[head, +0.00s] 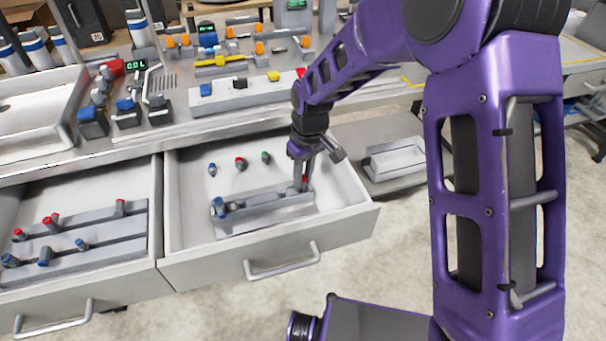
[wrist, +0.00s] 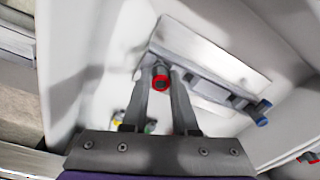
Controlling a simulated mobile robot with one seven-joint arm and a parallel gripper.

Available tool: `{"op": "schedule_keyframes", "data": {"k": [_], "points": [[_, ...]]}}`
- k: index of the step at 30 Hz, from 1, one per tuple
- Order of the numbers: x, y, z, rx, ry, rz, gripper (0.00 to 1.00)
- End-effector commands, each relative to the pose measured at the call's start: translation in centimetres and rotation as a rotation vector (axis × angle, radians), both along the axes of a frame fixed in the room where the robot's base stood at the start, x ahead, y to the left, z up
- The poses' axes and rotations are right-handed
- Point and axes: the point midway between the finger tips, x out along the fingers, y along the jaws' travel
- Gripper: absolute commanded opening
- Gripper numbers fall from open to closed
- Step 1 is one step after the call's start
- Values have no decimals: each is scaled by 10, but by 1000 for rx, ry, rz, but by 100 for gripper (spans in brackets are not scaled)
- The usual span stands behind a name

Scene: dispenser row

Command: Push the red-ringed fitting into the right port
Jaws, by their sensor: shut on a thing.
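My gripper (head: 304,180) is shut on a red-ringed fitting (wrist: 161,80), which sits between the two fingertips in the wrist view, its red ring towards the camera. In the head view the fitting is mostly hidden by the fingers. It is at the right end of the grey port block (head: 262,222) in the open drawer. The fingers hide the right port, so I cannot tell how deep the fitting sits. A blue-ringed fitting (head: 219,208) is at the block's left end; it also shows in the wrist view (wrist: 262,112).
Blue (head: 212,169), red (head: 240,163) and green (head: 265,157) pieces stand behind the block in the drawer (head: 345,207). Drawer walls surround the gripper. A second open drawer (head: 75,288) on the left holds several fittings. A grey tray (head: 397,160) is to the right.

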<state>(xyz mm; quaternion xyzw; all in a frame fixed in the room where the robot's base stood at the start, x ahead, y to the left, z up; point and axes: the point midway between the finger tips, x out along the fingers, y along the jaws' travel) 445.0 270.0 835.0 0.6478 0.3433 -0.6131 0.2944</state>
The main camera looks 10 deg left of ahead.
Motion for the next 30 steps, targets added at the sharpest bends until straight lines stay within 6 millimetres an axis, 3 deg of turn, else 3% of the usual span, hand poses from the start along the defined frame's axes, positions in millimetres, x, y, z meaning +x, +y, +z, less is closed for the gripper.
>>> {"op": "schedule_keyframes", "data": {"k": [10,11,16,25,30], "points": [[0,0,-14,-1,1,0,0],[0,0,-12,0,0,0,32],[0,0,-12,0,0,0,62],[0,0,-10,0,0,0,62],[1,-1,7,1,-2,-1,62]]}}
